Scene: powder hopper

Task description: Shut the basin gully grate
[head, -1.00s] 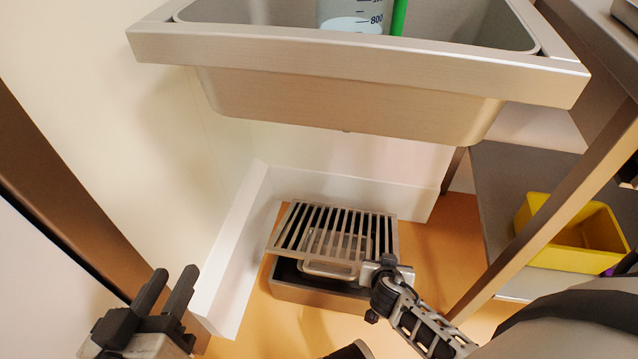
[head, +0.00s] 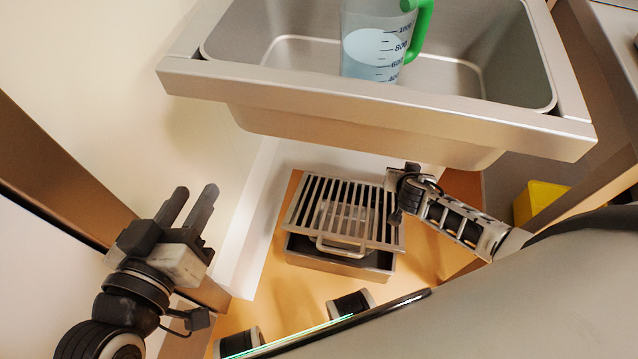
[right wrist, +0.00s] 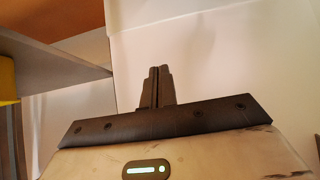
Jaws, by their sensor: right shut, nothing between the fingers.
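The slatted metal grate (head: 320,200) lies over the gully box (head: 340,268) on the floor under the basin. A dark gap shows between the grate's front edge and the box, so the grate stands partly raised. A bar handle (head: 341,250) shows at the grate's front. My right gripper (head: 396,180) is at the grate's right side, near its far corner; the head view does not show whether they touch. In the right wrist view its fingers (right wrist: 158,72) are together and empty. My left gripper (head: 194,190) is open and empty, left of the gully.
The metal basin (head: 375,105) overhangs the gully, with a measuring jug (head: 372,50) with a green handle in it. A white kerb (head: 252,215) runs along the gully's left side. A yellow bin (head: 535,200) stands at the right.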

